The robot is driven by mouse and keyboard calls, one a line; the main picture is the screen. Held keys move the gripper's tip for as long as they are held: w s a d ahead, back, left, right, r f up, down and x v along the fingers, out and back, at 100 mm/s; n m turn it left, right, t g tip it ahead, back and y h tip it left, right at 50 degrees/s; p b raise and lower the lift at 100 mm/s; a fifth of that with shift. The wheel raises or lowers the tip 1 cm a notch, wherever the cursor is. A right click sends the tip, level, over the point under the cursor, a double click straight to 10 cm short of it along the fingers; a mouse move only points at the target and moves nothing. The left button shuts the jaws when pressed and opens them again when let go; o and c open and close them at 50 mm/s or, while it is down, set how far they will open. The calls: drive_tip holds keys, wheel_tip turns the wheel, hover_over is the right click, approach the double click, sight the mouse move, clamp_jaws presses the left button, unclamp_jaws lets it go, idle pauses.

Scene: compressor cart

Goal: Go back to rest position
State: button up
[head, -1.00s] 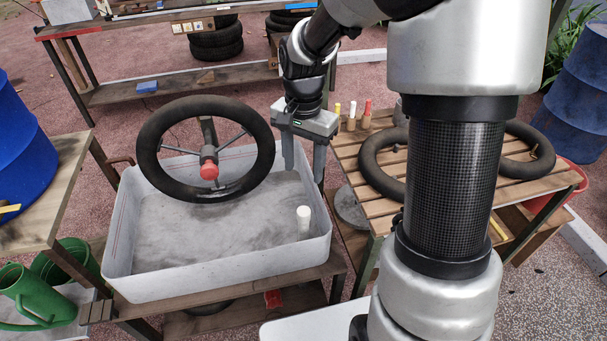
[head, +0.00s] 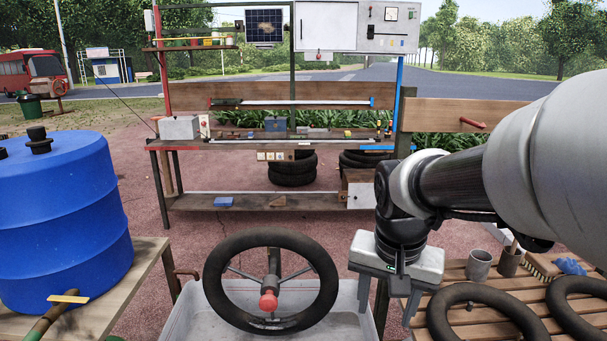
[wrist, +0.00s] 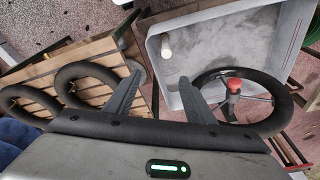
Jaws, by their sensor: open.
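My gripper (head: 388,296) is open and empty. In the head view it hangs fingers down between the grey basin and the slatted table. In the wrist view my gripper (wrist: 160,98) shows two spread fingers with nothing between them. The grey basin (head: 190,322) is cut off by the lower edge of the head view.
The slatted table (wrist: 98,45) carries black tubes (head: 470,290) and cups (head: 480,265). A blue barrel (head: 65,220) stands at the left. A workbench (head: 270,202) with panels stands behind. Reddish ground between is clear. A white cylinder (wrist: 166,48) stands in the basin.

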drive_tip(key=s+r+n+t, duration=0.3)
drive_tip(key=s+r+n, duration=0.15)
drive_tip(key=s, duration=0.55)
wheel_tip(320, 180, up, 14)
drive_tip(key=p, duration=1.4)
drive_tip(key=shift+s+a+r+y, duration=0.15)
drive_tip(key=shift+s+r+y, duration=0.05)
drive_tip(key=shift+s+y, duration=0.1)
